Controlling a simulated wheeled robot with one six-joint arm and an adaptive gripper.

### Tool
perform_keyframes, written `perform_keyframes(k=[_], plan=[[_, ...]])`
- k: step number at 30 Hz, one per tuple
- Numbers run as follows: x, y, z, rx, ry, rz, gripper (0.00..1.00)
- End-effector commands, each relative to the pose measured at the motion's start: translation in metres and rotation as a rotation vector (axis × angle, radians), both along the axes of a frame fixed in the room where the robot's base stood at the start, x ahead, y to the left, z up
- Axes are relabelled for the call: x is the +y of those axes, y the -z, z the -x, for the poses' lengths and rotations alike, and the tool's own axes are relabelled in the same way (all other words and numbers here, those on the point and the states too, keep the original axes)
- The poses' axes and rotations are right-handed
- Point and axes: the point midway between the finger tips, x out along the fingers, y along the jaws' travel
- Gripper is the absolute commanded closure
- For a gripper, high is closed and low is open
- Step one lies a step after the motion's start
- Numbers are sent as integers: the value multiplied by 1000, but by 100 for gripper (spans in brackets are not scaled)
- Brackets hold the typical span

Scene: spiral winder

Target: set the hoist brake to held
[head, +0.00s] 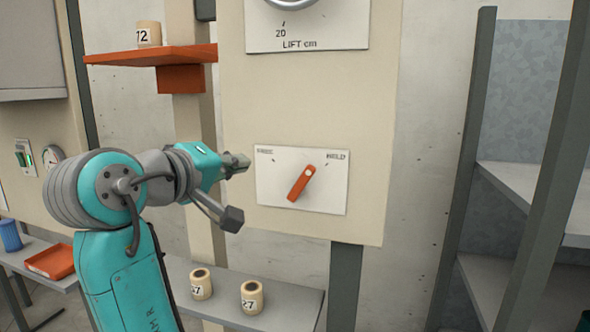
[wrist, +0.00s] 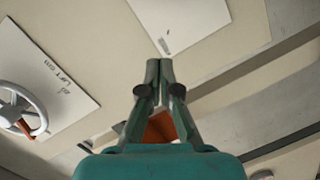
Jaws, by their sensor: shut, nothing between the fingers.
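The hoist brake is an orange lever (head: 300,185) on a white plate (head: 265,190) with a FREE label at upper left and a HOLD label at upper right. The lever is tilted, its white-dotted end up and right, leaning to the HOLD side; whether it lines up with the HOLD tick I cannot tell. My gripper (head: 241,162) is shut and empty, just left of the plate in the head view, apart from the lever. In the wrist view my closed fingers (wrist: 160,66) end below part of a white plate (wrist: 172,22); the lever is not visible there.
An orange shelf (head: 185,53) holds a numbered spool (head: 149,34). Two spools stand on a low grey shelf (head: 286,291). Grey shelving (head: 520,185) stands right.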

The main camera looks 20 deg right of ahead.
Motion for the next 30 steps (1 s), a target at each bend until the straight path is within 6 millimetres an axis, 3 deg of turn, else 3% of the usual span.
perform_keyframes(k=[3, 7, 24, 30], plan=[[-4, -8, 13, -22, 59, -11, 100], [-10, -9, 14, -28, 77, -13, 100], [-81, 4, -50, -26, 76, -13, 100], [-99, 18, -36, -28, 73, -13, 100]])
